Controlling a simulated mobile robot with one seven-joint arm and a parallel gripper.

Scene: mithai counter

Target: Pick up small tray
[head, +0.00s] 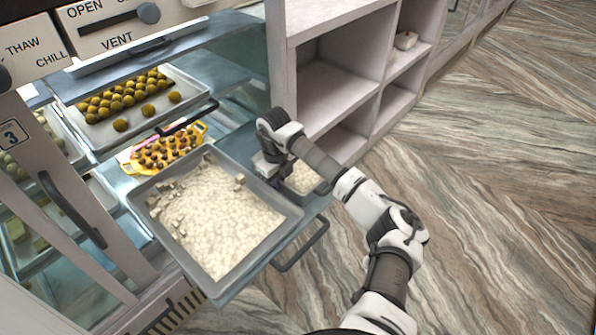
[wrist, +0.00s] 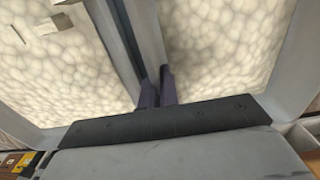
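The small tray (head: 304,180) is grey and holds white, lumpy sweets. In the head view my arm hides much of it, just right of the large tray (head: 292,212). In the wrist view the small tray (wrist: 292,75) fills the right side, and the large tray (wrist: 75,20) the left. My gripper (head: 268,172) points down at the small tray's near-left rim. In the wrist view my gripper's dark fingers (wrist: 158,88) are close together, with the small tray's rim between them. The exact contact is partly hidden.
The large tray, with white sweets and loose cubes, rests on a pulled-out shelf with a dark handle (head: 303,248). Behind are a tray of round brown sweets (head: 95,138) and a yellow patterned tray (head: 201,131). Open floor (head: 500,200) lies right.

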